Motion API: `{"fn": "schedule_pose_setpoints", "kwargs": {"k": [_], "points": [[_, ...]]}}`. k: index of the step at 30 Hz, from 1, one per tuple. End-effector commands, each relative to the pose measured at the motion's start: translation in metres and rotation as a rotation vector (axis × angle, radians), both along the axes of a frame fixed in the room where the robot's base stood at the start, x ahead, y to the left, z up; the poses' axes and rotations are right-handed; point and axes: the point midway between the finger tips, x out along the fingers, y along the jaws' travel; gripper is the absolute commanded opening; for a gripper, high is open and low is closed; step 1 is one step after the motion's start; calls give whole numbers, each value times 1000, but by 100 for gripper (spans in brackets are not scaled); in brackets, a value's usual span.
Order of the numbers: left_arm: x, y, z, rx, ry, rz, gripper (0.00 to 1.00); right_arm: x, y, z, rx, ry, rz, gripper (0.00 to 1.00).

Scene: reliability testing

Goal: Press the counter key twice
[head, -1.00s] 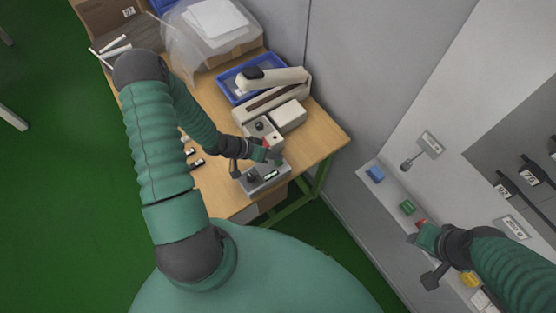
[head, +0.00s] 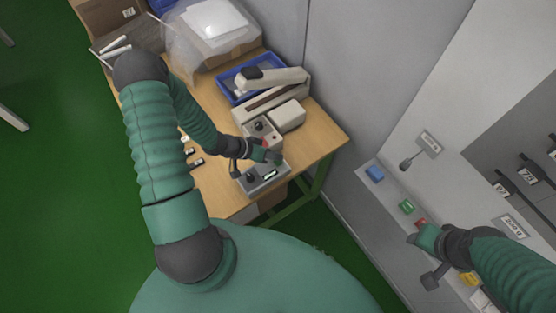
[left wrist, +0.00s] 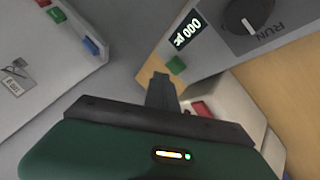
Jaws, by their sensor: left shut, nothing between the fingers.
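The grey counter box (head: 258,188) stands near the table's front right corner, with a small lit display and a dark knob. In the left wrist view its display (left wrist: 187,33) appears to read 000, the knob (left wrist: 245,15) is marked RUN, and a green key (left wrist: 176,65) sits at the box's edge. My left gripper (head: 274,158) is over the box in the head view. It is shut and empty, its tips (left wrist: 162,80) close beside the green key in the wrist view; contact cannot be told. My right gripper (head: 420,236) is at the wall shelf, by a red block.
A beige press-like device (head: 274,95) and a blue tray (head: 233,76) stand behind the counter box. Small dark-and-white pieces (head: 196,162) lie to its left. Blue (head: 375,173), green (head: 406,207) and yellow (head: 468,279) blocks sit on the right shelf.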

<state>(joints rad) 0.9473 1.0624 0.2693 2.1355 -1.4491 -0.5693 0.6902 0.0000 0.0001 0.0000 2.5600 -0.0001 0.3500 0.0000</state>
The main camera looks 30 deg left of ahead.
Motion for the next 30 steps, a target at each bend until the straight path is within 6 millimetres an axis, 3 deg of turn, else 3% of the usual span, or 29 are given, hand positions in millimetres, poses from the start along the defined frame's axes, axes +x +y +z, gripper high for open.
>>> {"fn": "schedule_pose_setpoints", "kwargs": {"k": [30], "points": [[-1,0,-9,-1,0,1,0,0,0,-1,0,0,0,44]]}}
